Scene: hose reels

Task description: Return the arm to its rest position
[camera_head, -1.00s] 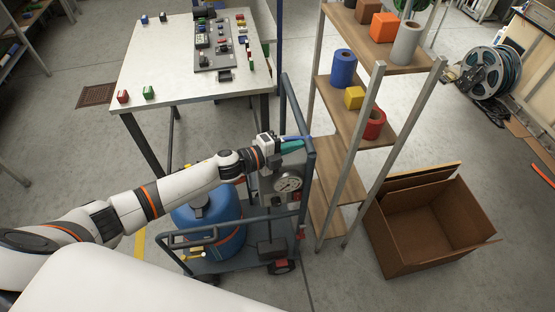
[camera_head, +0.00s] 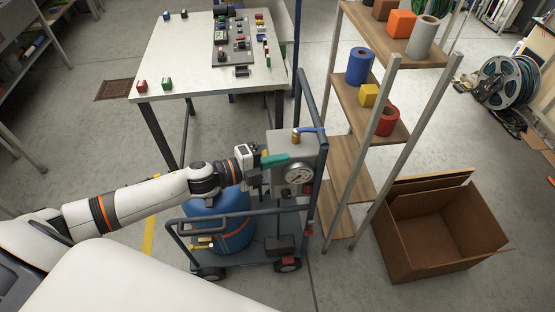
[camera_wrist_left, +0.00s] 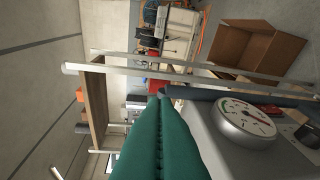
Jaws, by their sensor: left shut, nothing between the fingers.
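My left arm (camera_head: 130,200) reaches in from the left in the head view. Its gripper (camera_head: 275,159) has teal fingers and is at the grey panel box (camera_head: 283,141) of the cart, left of the round gauge (camera_head: 299,175). In the left wrist view the teal fingers (camera_wrist_left: 158,125) lie side by side, shut with nothing between them. The gauge (camera_wrist_left: 246,119) is right of them there. A blue lever (camera_head: 311,130) on a brass fitting tops the panel, apart from the fingers. I cannot tell whether the gripper touches the panel. My right gripper is out of view.
The blue cart (camera_head: 255,257) carries a blue tank (camera_head: 232,232). A white table (camera_head: 185,60) stands behind, a shelf rack (camera_head: 345,128) close on the right. An open cardboard box (camera_head: 440,243) and a hose reel (camera_head: 507,78) are farther right.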

